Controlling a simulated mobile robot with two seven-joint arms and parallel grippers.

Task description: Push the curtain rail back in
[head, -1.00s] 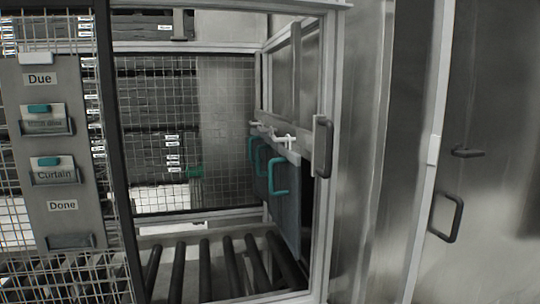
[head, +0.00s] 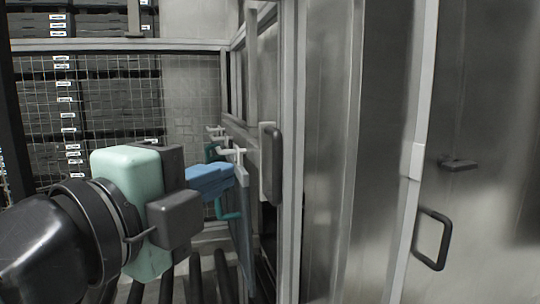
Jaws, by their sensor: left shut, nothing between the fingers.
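A hanging grey-blue panel (head: 244,225) with teal handles (head: 229,215) shows in the middle of the head view. White hooks (head: 231,152) stick out at its top from a grey bar, which looks like the curtain rail (head: 240,134). My left gripper (head: 229,176) comes in from the left, with its blue fingers shut and empty. The fingertips are just below the hooks and overlap the panel's near edge in the picture. I cannot tell whether they touch it. The gripper hides part of the panel and handles. My right gripper is not in view.
A dark vertical handle (head: 272,165) sits on the frame just right of the hooks. Wire mesh (head: 195,110) and stacked dark crates (head: 85,110) stand behind. Dark rollers (head: 195,278) lie below. Steel panels and a door with a loop handle (head: 432,240) fill the right.

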